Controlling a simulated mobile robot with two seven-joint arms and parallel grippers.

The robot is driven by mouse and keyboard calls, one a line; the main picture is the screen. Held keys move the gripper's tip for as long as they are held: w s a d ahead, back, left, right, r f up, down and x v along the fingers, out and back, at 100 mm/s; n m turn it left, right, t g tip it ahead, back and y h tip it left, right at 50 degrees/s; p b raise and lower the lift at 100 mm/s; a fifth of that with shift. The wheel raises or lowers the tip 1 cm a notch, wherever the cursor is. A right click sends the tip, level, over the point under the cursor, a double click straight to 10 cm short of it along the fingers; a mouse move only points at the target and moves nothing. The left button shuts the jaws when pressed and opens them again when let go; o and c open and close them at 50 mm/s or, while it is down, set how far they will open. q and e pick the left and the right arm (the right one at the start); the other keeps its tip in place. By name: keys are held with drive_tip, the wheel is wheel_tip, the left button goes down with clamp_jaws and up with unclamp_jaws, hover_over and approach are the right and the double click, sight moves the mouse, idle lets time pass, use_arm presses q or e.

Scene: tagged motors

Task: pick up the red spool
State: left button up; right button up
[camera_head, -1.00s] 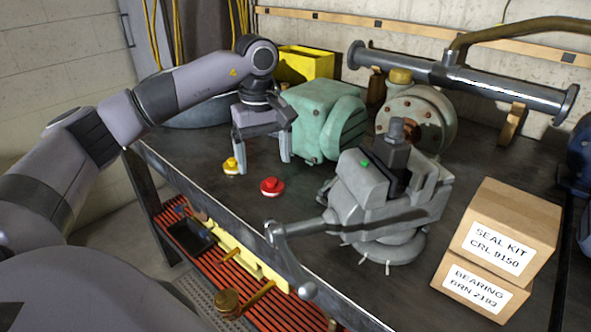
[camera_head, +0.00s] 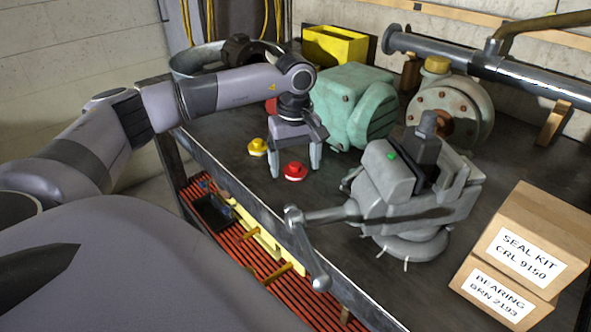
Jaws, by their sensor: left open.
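The red spool (camera_head: 295,171) is a small round red piece with a pale rim, standing on the dark workbench near its front edge. A similar yellow spool (camera_head: 257,147) stands to its left, behind it. My left gripper (camera_head: 295,172) comes down from above with its fingers pointing down, open. In the picture the red spool shows between the two fingertips; whether the fingers surround it or are behind it I cannot tell. The gripper appears empty. My right gripper is not in view.
A grey vise (camera_head: 410,200) stands close to the right, its handle reaching over the front edge. A green motor housing (camera_head: 355,105) is behind the gripper. Stacked cardboard boxes (camera_head: 524,240) are at the right. A yellow bin (camera_head: 336,46) is at the back.

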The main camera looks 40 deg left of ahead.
use_arm(q)
drive_tip(key=c, duration=1)
drive_tip(key=shift+o, duration=0.2)
drive_tip(key=shift+r, duration=0.1)
